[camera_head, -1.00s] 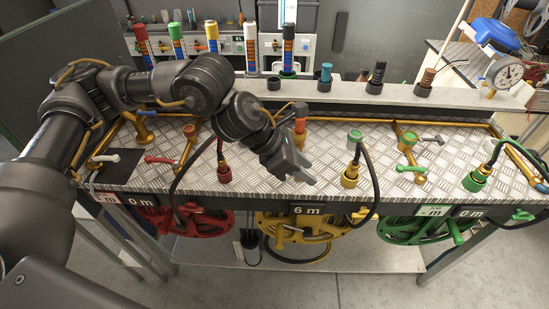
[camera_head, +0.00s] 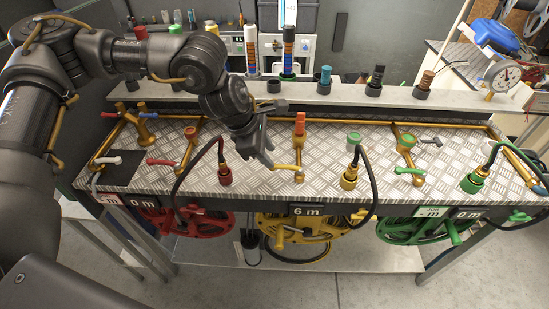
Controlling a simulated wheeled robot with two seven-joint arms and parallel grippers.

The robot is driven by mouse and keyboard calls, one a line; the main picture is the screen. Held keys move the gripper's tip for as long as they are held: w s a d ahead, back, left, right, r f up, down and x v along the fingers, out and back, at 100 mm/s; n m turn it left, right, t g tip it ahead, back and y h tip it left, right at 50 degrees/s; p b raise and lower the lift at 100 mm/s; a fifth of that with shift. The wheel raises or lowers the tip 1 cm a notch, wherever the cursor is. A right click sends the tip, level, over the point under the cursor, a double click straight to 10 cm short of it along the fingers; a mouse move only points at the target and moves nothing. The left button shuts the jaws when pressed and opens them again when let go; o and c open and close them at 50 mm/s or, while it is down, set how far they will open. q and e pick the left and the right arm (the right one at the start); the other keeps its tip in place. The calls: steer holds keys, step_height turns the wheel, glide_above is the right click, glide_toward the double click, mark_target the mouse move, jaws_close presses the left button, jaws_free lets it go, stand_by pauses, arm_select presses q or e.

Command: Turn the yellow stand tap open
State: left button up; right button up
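The yellow stand tap (camera_head: 299,147) is a brass post with an orange top, standing on the chequered metal bench behind the yellow reel. Its yellow lever (camera_head: 286,167) sticks out to the left from the foot of the post. My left gripper (camera_head: 268,158) points down just left of the lever's free end. Its fingers are dark and close together, and I cannot tell whether they touch the lever or how far they are apart. No object shows in them. My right gripper is not in view.
A red hose coupling (camera_head: 225,174) stands left of my gripper, with a black hose looping beside it. A yellow coupling (camera_head: 349,176) stands right of the tap. Taps with a red lever (camera_head: 162,162) and a green lever (camera_head: 410,171) stand to either side.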

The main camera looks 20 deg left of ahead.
mark_target(278, 165)
arm_select(q)
steer(key=shift+p+x, duration=0.35)
steer(key=shift+x, duration=1.95)
jaws_close()
